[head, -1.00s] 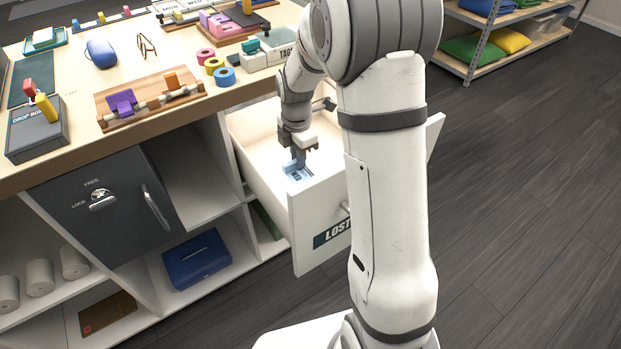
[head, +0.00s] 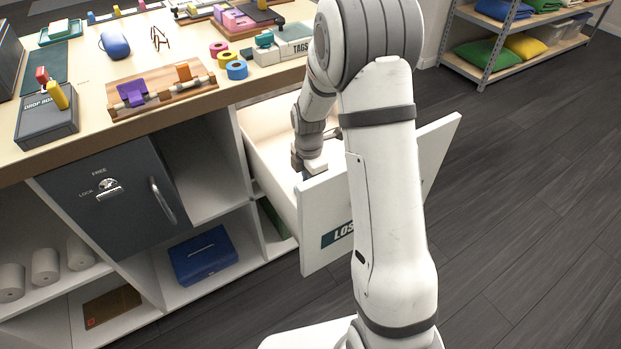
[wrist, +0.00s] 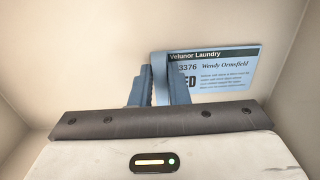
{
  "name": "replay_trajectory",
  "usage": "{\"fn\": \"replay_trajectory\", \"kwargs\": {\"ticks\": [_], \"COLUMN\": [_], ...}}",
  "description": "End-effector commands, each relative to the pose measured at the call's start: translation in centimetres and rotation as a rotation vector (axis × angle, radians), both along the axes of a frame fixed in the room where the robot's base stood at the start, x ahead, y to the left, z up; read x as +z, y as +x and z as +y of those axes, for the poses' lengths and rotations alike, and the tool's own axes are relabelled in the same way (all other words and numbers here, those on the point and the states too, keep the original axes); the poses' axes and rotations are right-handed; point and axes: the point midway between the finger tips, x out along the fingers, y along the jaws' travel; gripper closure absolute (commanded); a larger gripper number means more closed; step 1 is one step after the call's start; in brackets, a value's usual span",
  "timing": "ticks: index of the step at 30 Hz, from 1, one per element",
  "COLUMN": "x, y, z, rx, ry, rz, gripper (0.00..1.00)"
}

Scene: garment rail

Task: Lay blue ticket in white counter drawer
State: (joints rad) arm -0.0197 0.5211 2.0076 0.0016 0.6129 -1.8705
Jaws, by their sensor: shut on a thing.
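The blue ticket (wrist: 226,70) shows in the wrist view, a pale blue card with a dark header and printed text. My gripper (wrist: 160,75) is shut on the ticket near its left end, and the fingers cover part of its print. In the head view my gripper (head: 308,172) is down inside the open white drawer (head: 272,177), behind its front panel. The panel and my arm hide the ticket there. Drawer walls surround the ticket in the wrist view. I cannot tell whether it touches the drawer floor.
The drawer is pulled out from under the wooden counter (head: 215,105). A grey locker door (head: 125,205) and shelves with a blue box (head: 204,255) are to its left. Tape rolls (head: 236,69) and a tags box (head: 283,48) stand on the counter above. Floor to the right is clear.

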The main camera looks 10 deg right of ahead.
Motion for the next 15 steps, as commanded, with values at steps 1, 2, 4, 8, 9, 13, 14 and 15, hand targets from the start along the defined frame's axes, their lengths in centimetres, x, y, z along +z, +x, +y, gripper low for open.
{"fn": "replay_trajectory", "kwargs": {"ticks": [1, 2, 4, 8, 9, 13, 14, 15], "x": [-0.32, -0.31, -0.21, -0.2, -0.2, -0.2, -0.2, -0.19], "y": [-0.02, -0.01, -0.01, -0.01, -0.01, 0.0, -0.01, -0.01], "z": [-0.02, -0.02, -0.03, -0.04, -0.04, -0.06, -0.07, -0.07], "rx": [0.0, 0.0, -0.001, -0.001, -0.001, -0.001, -0.001, -0.001], "ry": [0.0, 0.0, 0.0, 0.0, 0.0, 0.0, 0.0, 0.0], "rz": [0.001, 0.001, 0.0, 0.0, 0.0, 0.0, 0.0, 0.0], "gripper": [1.0, 0.84, 0.79, 0.68, 0.65, 0.63, 0.63, 0.63]}}
